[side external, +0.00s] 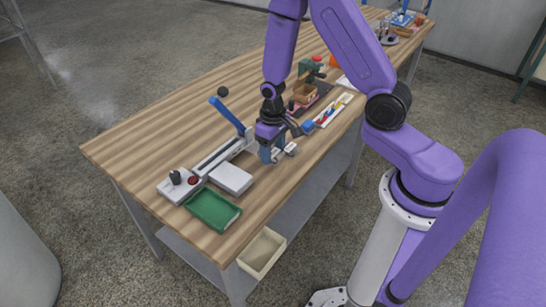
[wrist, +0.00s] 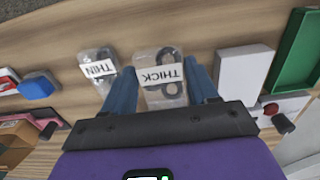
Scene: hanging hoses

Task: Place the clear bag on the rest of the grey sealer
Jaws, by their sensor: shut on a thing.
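My gripper (side external: 272,152) is low over the table, just right of the grey sealer (side external: 222,153) with its raised blue handle. In the wrist view my blue fingers (wrist: 161,72) are shut on a clear bag labelled THICK (wrist: 160,58), with a dark coiled part inside. A second clear bag labelled THIN (wrist: 98,69) lies just left of the fingers; a small pale bag (side external: 291,149) shows beside my gripper in the side view. The sealer's pale flat rest (side external: 231,179) is in front of its bar, and it also appears in the wrist view (wrist: 245,70), right of my fingers.
A green tray (side external: 213,210) lies beyond the rest, near the table's end. A tray of coloured parts (side external: 333,110) and a green press (side external: 310,69) stand farther back. An open bin (side external: 262,252) is below the table edge. The raised handle (side external: 228,114) stands up beside my arm.

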